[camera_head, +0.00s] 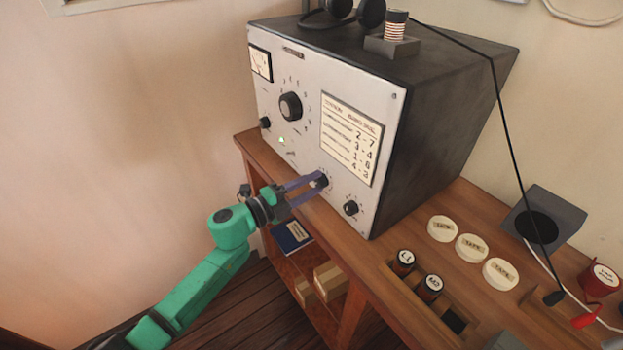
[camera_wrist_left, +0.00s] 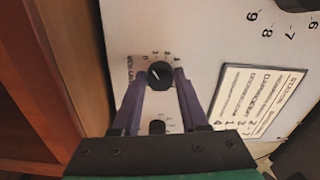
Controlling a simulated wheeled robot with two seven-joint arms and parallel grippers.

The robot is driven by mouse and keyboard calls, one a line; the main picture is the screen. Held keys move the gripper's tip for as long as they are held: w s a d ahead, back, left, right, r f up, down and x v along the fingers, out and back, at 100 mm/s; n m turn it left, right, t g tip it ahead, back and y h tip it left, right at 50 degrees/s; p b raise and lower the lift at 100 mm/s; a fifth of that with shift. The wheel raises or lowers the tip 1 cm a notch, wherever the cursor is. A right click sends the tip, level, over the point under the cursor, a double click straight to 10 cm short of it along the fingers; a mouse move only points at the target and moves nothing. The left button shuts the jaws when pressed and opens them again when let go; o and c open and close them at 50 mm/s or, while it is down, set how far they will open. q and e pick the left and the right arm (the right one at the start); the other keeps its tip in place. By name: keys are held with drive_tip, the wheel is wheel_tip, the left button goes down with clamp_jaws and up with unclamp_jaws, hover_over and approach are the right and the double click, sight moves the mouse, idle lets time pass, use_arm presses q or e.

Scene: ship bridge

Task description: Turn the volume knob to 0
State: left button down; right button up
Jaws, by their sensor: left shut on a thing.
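A black volume knob (camera_head: 321,181) sits low on the white front panel of the radio (camera_head: 310,128), with small numbers around it. My left gripper (camera_head: 316,180) reaches in from the left, with its purple fingers on either side of this knob, shut on it. In the left wrist view the knob (camera_wrist_left: 159,75) lies between the fingertips (camera_wrist_left: 160,76), and its pale pointer line is tilted. Small marks circle it, but I cannot read the setting for certain. My right gripper is in neither view.
Another small knob (camera_head: 351,208) is right of the held one, a large dial (camera_head: 290,106) is above, and a station card (camera_head: 350,139) is on the panel. The wooden desk (camera_head: 352,254) bears white round labelled pieces (camera_head: 442,228) and cylinders L1 (camera_head: 403,262) and M2 (camera_head: 430,287).

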use_arm(q)
drive_tip(key=shift+n+p, duration=0.5)
drive_tip(key=shift+n, duration=0.6)
drive_tip(key=shift+c, duration=2.2)
unclamp_jaws()
drive_tip(key=shift+f, duration=0.1)
drive_tip(key=shift+a, duration=0.1)
drive_tip(key=b+v, duration=0.3)
drive_tip(key=v, duration=1.1)
drive_tip(key=shift+b, duration=0.3)
drive_tip(key=shift+s+a, duration=0.15)
